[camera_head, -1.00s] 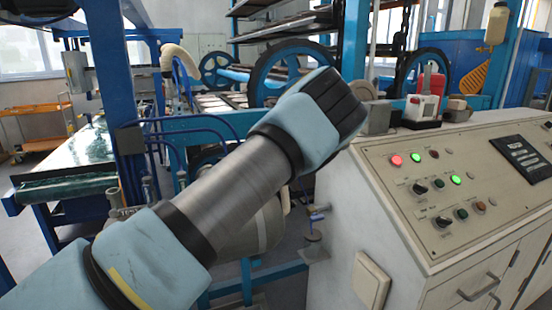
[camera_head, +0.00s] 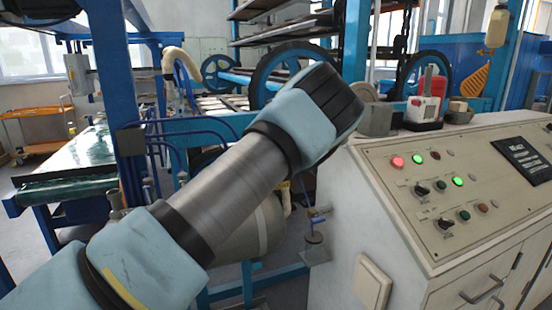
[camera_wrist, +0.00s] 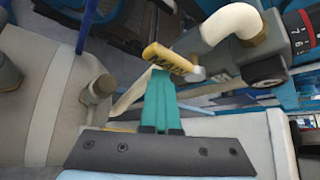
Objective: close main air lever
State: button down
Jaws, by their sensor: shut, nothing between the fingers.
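In the wrist view a yellow lever handle (camera_wrist: 170,60) with dark markings sits on pale pipework, slanting down to the right. I take it for the main air lever. My gripper (camera_wrist: 161,76) has teal fingers pressed together and empty. Their tips are right at the handle's lower edge and overlap it in the picture; I cannot tell whether they touch. In the head view my arm covers the area, and the fingers are hidden.
A thick pale pipe elbow (camera_wrist: 232,22) and a round fitting (camera_wrist: 97,88) flank the fingers. The head view shows a control cabinet (camera_head: 340,220) close on the right, a blue post (camera_head: 118,100) at left, and a rounded tank (camera_head: 268,228) behind my arm.

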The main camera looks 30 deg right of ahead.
notch_tip(320, 180, down, 5)
jog(key=b, duration=0.3)
jog(key=s+r+b, duration=0.2)
jog(key=s+r, duration=0.5)
jog(key=shift+s+a+r, duration=0.15)
jog(key=shift+s+a, duration=0.2)
jog(key=shift+a, duration=0.1)
